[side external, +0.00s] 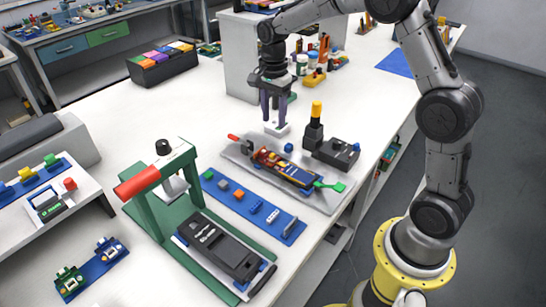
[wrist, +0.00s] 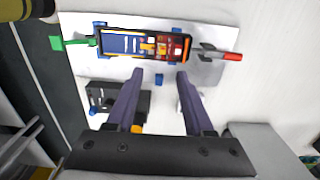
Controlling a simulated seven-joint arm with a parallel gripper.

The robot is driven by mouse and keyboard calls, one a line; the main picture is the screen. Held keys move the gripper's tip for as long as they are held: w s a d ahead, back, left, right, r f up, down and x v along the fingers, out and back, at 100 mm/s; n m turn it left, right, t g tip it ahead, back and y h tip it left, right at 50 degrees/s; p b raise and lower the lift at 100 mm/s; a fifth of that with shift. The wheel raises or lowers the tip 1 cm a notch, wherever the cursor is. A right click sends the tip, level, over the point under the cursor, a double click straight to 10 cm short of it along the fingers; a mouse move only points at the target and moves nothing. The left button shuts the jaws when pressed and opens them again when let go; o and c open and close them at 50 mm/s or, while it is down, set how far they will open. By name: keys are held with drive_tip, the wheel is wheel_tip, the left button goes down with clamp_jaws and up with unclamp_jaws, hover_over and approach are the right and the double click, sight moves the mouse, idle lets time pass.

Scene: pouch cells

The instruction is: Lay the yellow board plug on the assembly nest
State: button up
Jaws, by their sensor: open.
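A long blue-framed board assembly (side external: 287,169) lies on a pale grey plate (side external: 235,153), with red, orange and yellow parts at one end; it also shows in the wrist view (wrist: 125,43). I cannot tell which yellow part is the board plug. The assembly nest is not clearly identifiable; it may be this plate's fixture. My gripper (side external: 275,128) points down beside the plate's far side. In the wrist view its two purple fingers (wrist: 156,74) are apart, and a small blue block (wrist: 159,79) shows between them, below. I see nothing held.
A green clip (side external: 330,185) and a red-handled clamp (side external: 240,141) sit at the board's ends. A green press (side external: 150,205) stands in front.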

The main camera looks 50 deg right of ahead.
drive_tip(key=shift+r, duration=0.7)
drive_tip(key=c, duration=0.3)
drive_tip(key=g, duration=0.1)
hover_over(272, 155)
drive_tip(key=w, duration=0.1)
drive_tip(key=f, duration=0.8)
drive_tip(key=shift+w+a+f, duration=0.15)
drive_tip(key=shift+w+f, duration=0.05)
drive_tip(key=shift+f, duration=0.1)
drive_tip(key=shift+s+d+f, duration=0.1)
drive_tip(key=shift+s+f, duration=0.05)
drive_tip(key=shift+f, duration=0.75)
drive_tip(key=shift+s+d+f, duration=0.1)
drive_tip(key=shift+s+f, duration=0.1)
drive_tip(key=shift+f, duration=0.7)
drive_tip(key=shift+s+f, duration=0.15)
drive_tip(key=shift+f, duration=0.75)
